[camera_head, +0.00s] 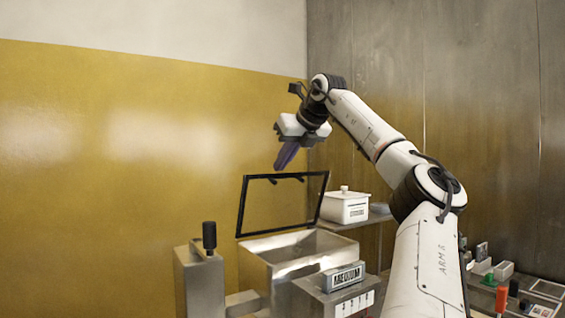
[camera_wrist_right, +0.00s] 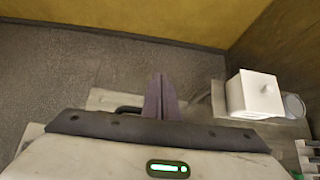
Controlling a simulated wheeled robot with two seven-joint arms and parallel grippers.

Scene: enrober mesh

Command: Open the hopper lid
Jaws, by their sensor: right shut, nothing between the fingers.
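The hopper (camera_head: 262,262) is a metal box with an open top in the lower middle of the head view. Its lid (camera_head: 242,207), a clear panel in a dark frame, stands raised and nearly upright at the hopper's back edge. My right gripper (camera_head: 281,167) is shut and empty, with its dark purple fingers pointing down above and behind the lid's top edge. The shut fingers also show in the right wrist view (camera_wrist_right: 161,100). They look apart from the lid, though the exact gap is hard to tell. My left gripper is not in view.
A white lidded container (camera_head: 345,208) stands on a shelf right of the hopper. A labelled box (camera_head: 343,277) is in front of the hopper, and a post with a black knob (camera_head: 209,237) is at its left. Small items and a red-handled tool (camera_head: 501,299) lie at lower right.

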